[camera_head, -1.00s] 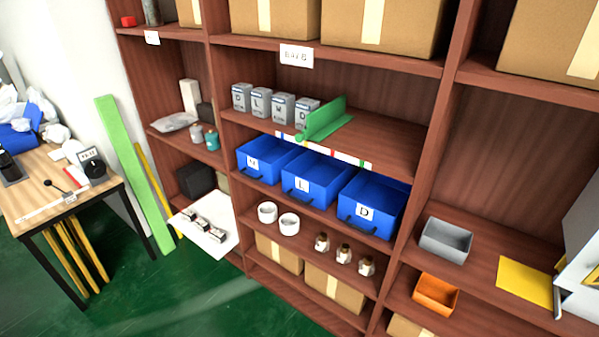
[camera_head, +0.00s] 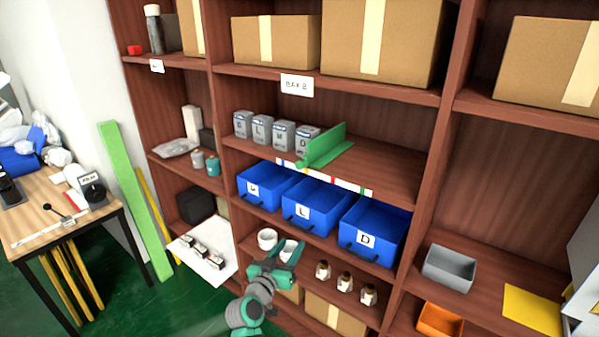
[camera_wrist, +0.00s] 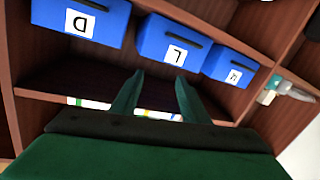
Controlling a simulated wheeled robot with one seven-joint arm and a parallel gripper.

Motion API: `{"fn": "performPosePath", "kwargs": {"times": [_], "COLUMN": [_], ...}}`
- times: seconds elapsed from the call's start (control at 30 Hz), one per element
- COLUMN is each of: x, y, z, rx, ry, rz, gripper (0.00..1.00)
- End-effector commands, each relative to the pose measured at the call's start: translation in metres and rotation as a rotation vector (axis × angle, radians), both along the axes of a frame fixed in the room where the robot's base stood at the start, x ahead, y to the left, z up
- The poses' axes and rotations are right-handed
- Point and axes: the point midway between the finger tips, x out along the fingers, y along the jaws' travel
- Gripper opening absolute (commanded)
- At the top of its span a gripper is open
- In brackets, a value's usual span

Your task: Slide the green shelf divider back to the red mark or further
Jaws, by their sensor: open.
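The green shelf divider (camera_head: 326,146) stands on the middle shelf in the head view, right of a row of grey boxes (camera_head: 264,130). It has an upright plate and a flat foot, with a rounded front end at the shelf edge. In the wrist view my gripper (camera_wrist: 155,85) shows two spread fingers near the strip (camera_wrist: 90,103).
Blue lettered bins (camera_head: 312,206) stand below the divider's shelf; they also show in the wrist view (camera_wrist: 172,40). The middle shelf is clear right of the divider.

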Motion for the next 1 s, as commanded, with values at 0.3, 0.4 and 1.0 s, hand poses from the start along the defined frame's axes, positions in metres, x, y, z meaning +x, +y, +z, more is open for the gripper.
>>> {"fn": "performPosePath", "kwargs": {"times": [0.3, 0.4, 1.0], "x": [0.055, 0.061, 0.104], "y": [0.024, 0.029, 0.004], "z": [0.139, 0.171, 0.209], "rx": [0.089, 0.114, 0.146], "ry": [-0.106, -0.129, -0.155], "rz": [-0.157, -0.193, -0.242], "gripper": [0.41, 0.41, 0.41]}}
